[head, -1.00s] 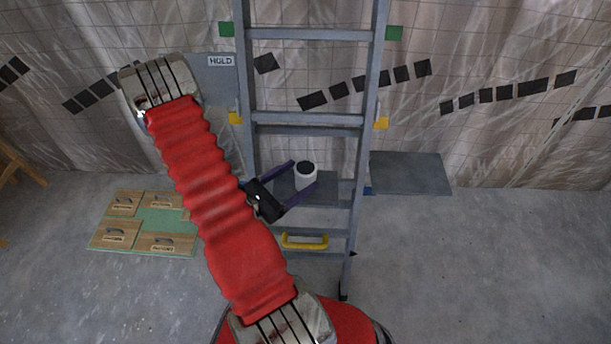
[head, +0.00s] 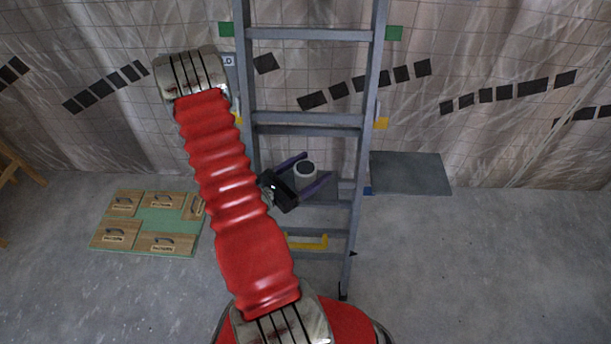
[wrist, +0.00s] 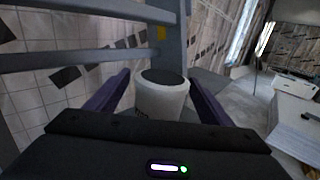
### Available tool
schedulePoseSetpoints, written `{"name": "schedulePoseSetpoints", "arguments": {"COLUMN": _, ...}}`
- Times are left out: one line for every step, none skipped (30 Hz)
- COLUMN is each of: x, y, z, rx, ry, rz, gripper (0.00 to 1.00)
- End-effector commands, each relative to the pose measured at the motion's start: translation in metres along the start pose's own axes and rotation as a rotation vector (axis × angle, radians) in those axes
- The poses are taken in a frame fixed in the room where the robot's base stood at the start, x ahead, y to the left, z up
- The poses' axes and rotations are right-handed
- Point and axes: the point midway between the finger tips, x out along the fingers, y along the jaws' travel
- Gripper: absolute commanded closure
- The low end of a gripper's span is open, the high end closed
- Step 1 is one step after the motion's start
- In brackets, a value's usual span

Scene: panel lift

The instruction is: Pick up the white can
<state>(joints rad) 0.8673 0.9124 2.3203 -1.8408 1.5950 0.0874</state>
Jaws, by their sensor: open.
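The white can (head: 305,173) has a dark top and stands upright at the ladder, on what looks like a grey step or shelf. My gripper (head: 318,166) is open, with one purple finger on each side of the can in the head view. In the wrist view, the can (wrist: 161,97) sits between the two spread fingers (wrist: 158,92). I cannot tell whether either finger touches it. The can's lower part is hidden behind the gripper body in the wrist view.
The grey ladder (head: 314,119) rises around the can, its rails close to my gripper. A yellow handle (head: 308,242) is on a lower rung. A grey panel (head: 410,173) is to the right. Wooden boards with handles (head: 116,234) lie on a green mat at left.

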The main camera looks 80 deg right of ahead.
Motion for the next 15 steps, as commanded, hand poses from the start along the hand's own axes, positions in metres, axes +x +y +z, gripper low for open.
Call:
{"name": "schedulePoseSetpoints", "arguments": {"x": 0.006, "y": -0.001, "z": 0.0, "rx": 0.0, "ry": 0.0, "rz": -0.002, "gripper": 0.26}}
{"name": "schedulePoseSetpoints", "arguments": {"x": 0.009, "y": -0.001, "z": 0.0, "rx": 0.0, "ry": 0.0, "rz": -0.003, "gripper": 0.26}}
{"name": "schedulePoseSetpoints", "arguments": {"x": 0.013, "y": -0.001, "z": 0.0, "rx": 0.0, "ry": 0.0, "rz": -0.003, "gripper": 0.26}}
{"name": "schedulePoseSetpoints", "arguments": {"x": 0.015, "y": 0.0, "z": 0.0, "rx": 0.001, "ry": 0.0, "rz": -0.002, "gripper": 0.26}}
{"name": "schedulePoseSetpoints", "arguments": {"x": 0.017, "y": 0.0, "z": 0.0, "rx": 0.001, "ry": 0.0, "rz": -0.001, "gripper": 0.26}}
{"name": "schedulePoseSetpoints", "arguments": {"x": 0.019, "y": 0.0, "z": 0.0, "rx": 0.001, "ry": 0.0, "rz": -0.001, "gripper": 0.26}}
{"name": "schedulePoseSetpoints", "arguments": {"x": 0.02, "y": 0.0, "z": 0.0, "rx": 0.001, "ry": 0.0, "rz": -0.001, "gripper": 0.26}}
{"name": "schedulePoseSetpoints", "arguments": {"x": 0.021, "y": 0.0, "z": 0.0, "rx": 0.001, "ry": 0.0, "rz": 0.0, "gripper": 0.26}}
{"name": "schedulePoseSetpoints", "arguments": {"x": 0.021, "y": 0.0, "z": 0.0, "rx": 0.001, "ry": 0.0, "rz": 0.0, "gripper": 0.26}}
{"name": "schedulePoseSetpoints", "arguments": {"x": 0.021, "y": 0.0, "z": 0.0, "rx": 0.001, "ry": 0.0, "rz": 0.0, "gripper": 0.26}}
{"name": "schedulePoseSetpoints", "arguments": {"x": 0.021, "y": 0.0, "z": 0.0, "rx": 0.001, "ry": 0.0, "rz": 0.001, "gripper": 0.26}}
{"name": "schedulePoseSetpoints", "arguments": {"x": 0.021, "y": 0.0, "z": 0.0, "rx": 0.001, "ry": 0.0, "rz": 0.001, "gripper": 0.26}}
{"name": "schedulePoseSetpoints", "arguments": {"x": 0.021, "y": 0.0, "z": 0.0, "rx": 0.001, "ry": 0.0, "rz": 0.001, "gripper": 0.26}}
{"name": "schedulePoseSetpoints", "arguments": {"x": 0.021, "y": 0.0, "z": 0.0, "rx": 0.001, "ry": 0.0, "rz": 0.001, "gripper": 0.26}}
{"name": "schedulePoseSetpoints", "arguments": {"x": 0.021, "y": 0.0, "z": 0.0, "rx": 0.0, "ry": 0.0, "rz": 0.001, "gripper": 0.26}}
